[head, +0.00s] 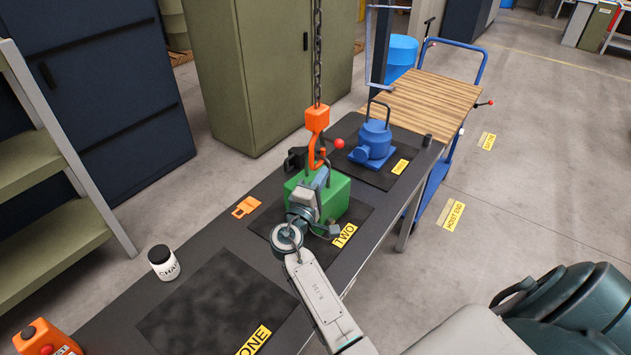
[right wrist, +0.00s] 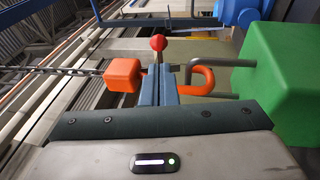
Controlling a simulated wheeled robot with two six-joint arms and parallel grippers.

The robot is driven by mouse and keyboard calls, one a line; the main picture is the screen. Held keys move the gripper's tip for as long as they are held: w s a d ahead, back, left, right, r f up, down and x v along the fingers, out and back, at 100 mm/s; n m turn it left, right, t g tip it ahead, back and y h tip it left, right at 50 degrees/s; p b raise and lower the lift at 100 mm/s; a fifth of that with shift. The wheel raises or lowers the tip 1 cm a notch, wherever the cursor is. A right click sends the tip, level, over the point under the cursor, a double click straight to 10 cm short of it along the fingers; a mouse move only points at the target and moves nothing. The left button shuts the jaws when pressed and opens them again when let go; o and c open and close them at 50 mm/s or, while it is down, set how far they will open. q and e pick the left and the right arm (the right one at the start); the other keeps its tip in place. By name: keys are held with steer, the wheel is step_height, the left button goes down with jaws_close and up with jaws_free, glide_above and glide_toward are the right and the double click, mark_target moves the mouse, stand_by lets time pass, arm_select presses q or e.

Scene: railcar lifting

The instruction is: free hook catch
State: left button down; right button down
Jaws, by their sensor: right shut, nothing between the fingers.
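An orange hook (head: 314,155) hangs below an orange block (head: 317,118) on a chain. In the right wrist view the hook (right wrist: 202,80) curves beside the grey handle (right wrist: 222,62) of a green load (right wrist: 283,80); the handle looks to be in the hook, but the fingers partly hide this. A red ball knob (head: 339,144) sits by the hook; it also shows just beyond my fingertips in the wrist view (right wrist: 158,43). My right gripper (head: 322,178) is shut and empty, close by the hook. I cannot tell whether it touches. My left gripper is out of view.
The green load (head: 345,190) stands on a dark mat marked TWO on the workbench. A blue load (head: 374,140) stands on the mat behind. A cart (head: 425,100) stands beyond.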

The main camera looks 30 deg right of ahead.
mark_target(338, 148)
steer(key=p+x, duration=0.2)
steer(key=x, duration=0.4)
steer(key=shift+w+d+r, duration=0.15)
steer(key=shift+d+r, duration=0.05)
steer(key=shift+d, duration=0.05)
steer(key=shift+w+d, duration=0.35)
steer(key=shift+d, duration=0.2)
